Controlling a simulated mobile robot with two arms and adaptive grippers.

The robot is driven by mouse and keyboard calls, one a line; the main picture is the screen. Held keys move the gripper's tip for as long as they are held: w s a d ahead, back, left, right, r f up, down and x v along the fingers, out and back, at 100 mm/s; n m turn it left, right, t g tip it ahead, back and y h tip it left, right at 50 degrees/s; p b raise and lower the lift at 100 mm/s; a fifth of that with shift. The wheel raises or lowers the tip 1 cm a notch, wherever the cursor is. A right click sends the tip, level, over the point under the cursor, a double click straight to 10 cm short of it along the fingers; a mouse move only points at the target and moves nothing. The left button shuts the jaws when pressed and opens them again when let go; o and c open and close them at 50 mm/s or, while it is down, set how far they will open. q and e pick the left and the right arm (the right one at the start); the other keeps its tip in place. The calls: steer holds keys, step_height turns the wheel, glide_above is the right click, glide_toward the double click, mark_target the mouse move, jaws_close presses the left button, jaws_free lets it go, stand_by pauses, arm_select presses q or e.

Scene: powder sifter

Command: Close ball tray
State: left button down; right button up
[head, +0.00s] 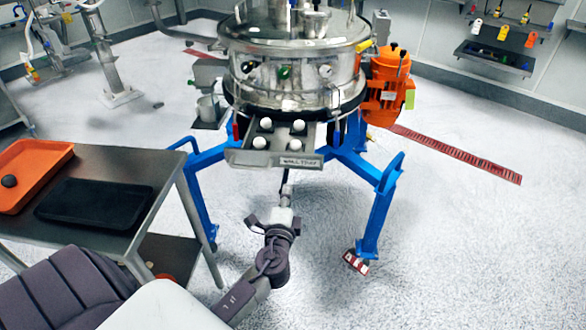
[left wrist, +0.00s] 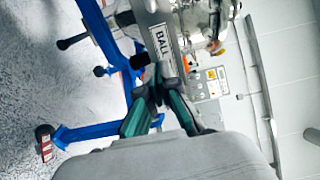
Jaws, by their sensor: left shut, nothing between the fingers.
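The ball tray (head: 243,158) sticks out from the front of the steel sifter (head: 290,60), with several white balls (head: 260,143) in it. A label is on its front face. My left gripper (head: 286,189) is just below the tray's front in the head view, shut and empty. In the left wrist view its green-and-black fingers (left wrist: 163,88) point at the tray front (left wrist: 160,40), whose label reads "BALL". Whether the fingertips touch the tray I cannot tell. My right gripper is not in view.
Blue legs (head: 372,215) of the sifter stand on either side of my left arm. An orange motor (head: 388,88) is at the right. A steel table (head: 150,165) at the left holds an orange tray (head: 35,165) and a black tray (head: 95,203). The floor at the right is largely clear.

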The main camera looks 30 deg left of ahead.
mark_target(293, 163)
arm_select(q)
steer(key=p+x, duration=0.1)
steer(key=x, duration=0.8)
steer(key=shift+w, duration=0.2)
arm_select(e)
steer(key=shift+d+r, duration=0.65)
arm_select(q)
steer(key=shift+w, duration=0.1)
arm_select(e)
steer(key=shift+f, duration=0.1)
